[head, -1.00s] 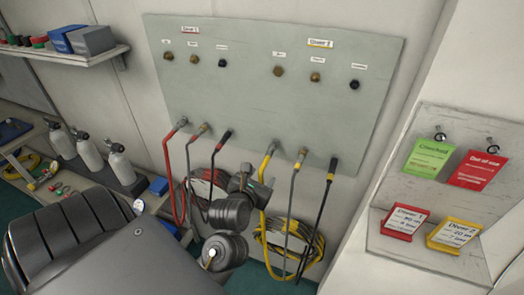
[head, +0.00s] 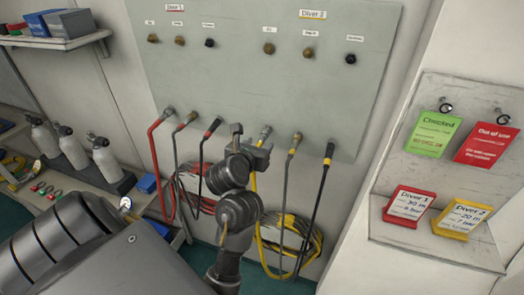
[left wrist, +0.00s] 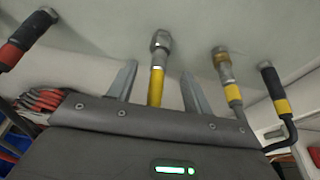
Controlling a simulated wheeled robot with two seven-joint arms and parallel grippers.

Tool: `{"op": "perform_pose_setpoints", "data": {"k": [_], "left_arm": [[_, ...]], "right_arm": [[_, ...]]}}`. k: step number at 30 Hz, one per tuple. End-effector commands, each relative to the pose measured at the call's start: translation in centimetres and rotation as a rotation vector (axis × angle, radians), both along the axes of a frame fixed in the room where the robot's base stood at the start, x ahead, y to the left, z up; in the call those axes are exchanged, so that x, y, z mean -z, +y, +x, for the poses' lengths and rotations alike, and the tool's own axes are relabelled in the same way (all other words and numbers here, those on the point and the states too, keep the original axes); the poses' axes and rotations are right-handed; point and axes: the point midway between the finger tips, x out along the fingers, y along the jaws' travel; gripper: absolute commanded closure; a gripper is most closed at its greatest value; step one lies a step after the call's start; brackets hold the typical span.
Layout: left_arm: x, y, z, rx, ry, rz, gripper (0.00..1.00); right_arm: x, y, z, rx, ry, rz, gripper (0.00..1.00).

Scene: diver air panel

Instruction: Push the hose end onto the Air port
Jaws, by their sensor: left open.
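My left gripper (head: 250,142) is open at the lower part of the wall panel, just below the yellow hose's metal end (head: 265,131). In the left wrist view, the yellow hose (left wrist: 156,86) with its grey metal end (left wrist: 160,41) stands between the two spread fingers (left wrist: 160,82), with gaps on both sides. In the head view, my gripper partly hides this hose. Brass ports (head: 268,48) and dark ports sit higher on the panel under the Diver 1 (head: 174,8) and Diver 2 (head: 313,14) labels. The small port labels are hard to read. My right gripper is not in view.
A grey hose with a yellow band (head: 293,150) and a black one (head: 327,160) hang right of my gripper. Red (head: 155,140), grey and black hoses hang left. Tag board (head: 388,170) stands at right. The panel face (head: 230,85) above is clear.

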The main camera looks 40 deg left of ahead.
Motion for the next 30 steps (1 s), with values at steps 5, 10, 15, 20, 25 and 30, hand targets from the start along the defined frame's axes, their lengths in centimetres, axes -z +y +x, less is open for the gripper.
{"op": "perform_pose_setpoints", "data": {"k": [5, 10, 15, 20, 25, 30], "left_arm": [[0.9, 0.8, 2.3, 0.001, 0.0, 0.003, 0.5], [1.0, 1.1, 3.3, 0.001, 0.001, 0.002, 0.5], [1.0, 1.2, 3.5, 0.0, 0.0, 0.0, 0.5], [1.0, 1.2, 3.4, -0.001, 0.0, 0.0, 0.5], [1.0, 1.2, 3.4, -0.001, 0.0, 0.001, 0.72], [1.0, 1.2, 3.4, -0.001, -0.001, 0.002, 0.94]], "right_arm": [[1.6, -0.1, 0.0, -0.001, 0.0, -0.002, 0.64], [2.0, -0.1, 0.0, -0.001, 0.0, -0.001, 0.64], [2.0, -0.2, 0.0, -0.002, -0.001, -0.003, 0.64], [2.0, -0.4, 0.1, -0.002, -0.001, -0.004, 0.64], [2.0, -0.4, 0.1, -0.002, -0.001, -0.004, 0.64], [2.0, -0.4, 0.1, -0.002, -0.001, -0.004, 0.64]]}}
